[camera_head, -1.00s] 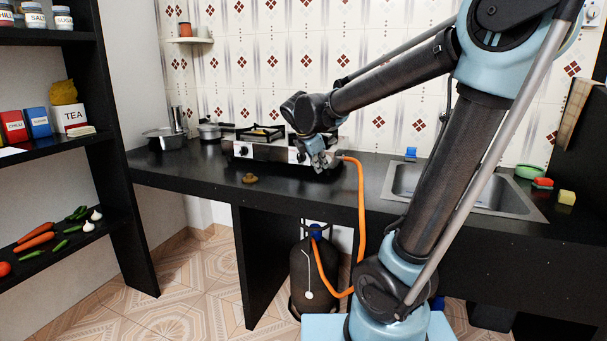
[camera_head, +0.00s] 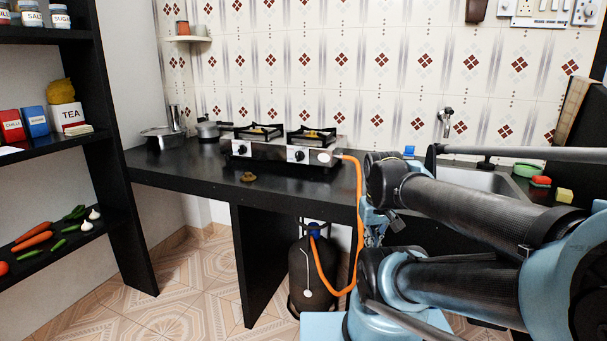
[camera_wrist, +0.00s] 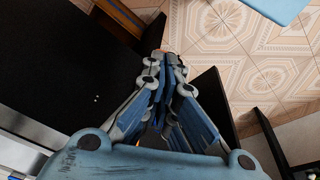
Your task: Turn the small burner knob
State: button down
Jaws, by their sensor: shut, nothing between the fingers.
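The two-burner stove (camera_head: 270,152) stands on the black counter against the tiled wall in the head view. Its front panel carries a left knob (camera_head: 241,149) and a right knob (camera_head: 298,155). I cannot tell from here which burner is the small one or how far either knob is turned. My gripper (camera_wrist: 168,62) is shut and empty in the wrist view, pointing past the counter edge above the floor tiles. In the head view it is partly hidden by my folded arm, right of the orange hose and well apart from the stove.
The orange hose (camera_head: 359,215) runs from the stove down to the gas cylinder (camera_head: 313,275) under the counter (camera_head: 190,177). A small brown object (camera_head: 248,177) lies in front of the stove. The sink (camera_head: 475,179) is partly behind my arm. Shelves stand at the left.

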jog(key=w+a+r+m+y, duration=0.2)
jog(key=w+a+r+m, duration=0.1)
jog(key=w+r+m, duration=0.4)
jog(key=w+a+r+m+y, duration=0.25)
jog(key=w+r+m, duration=0.25)
jog(key=w, duration=0.4)
jog(key=w+a+r+m+y, duration=0.1)
jog(key=w+r+m+y, duration=0.15)
jog(key=w+m, duration=0.65)
jog(key=w+r+m+y, duration=0.2)
jog(key=w+r+m, duration=0.15)
jog(key=w, duration=1.25)
send_near(300, 161)
jog(key=f, duration=0.2)
jog(key=s+f, duration=0.1)
jog(key=shift+s+d+n+t, duration=0.1)
jog(key=shift+d+n+t, duration=0.15)
jog(key=shift+d+t, duration=0.15)
jog(key=shift+w+a+f, duration=0.1)
jog(key=shift+w+a, duration=0.05)
jog(key=shift+a, duration=0.4)
jog(key=shift+w+a+f, duration=0.1)
jog(key=shift+w+a, duration=0.1)
jog(key=shift+a, duration=0.4)
jog(key=shift+w+a, duration=0.4)
jog(key=shift+a, duration=0.45)
jog(key=shift+r, duration=0.1)
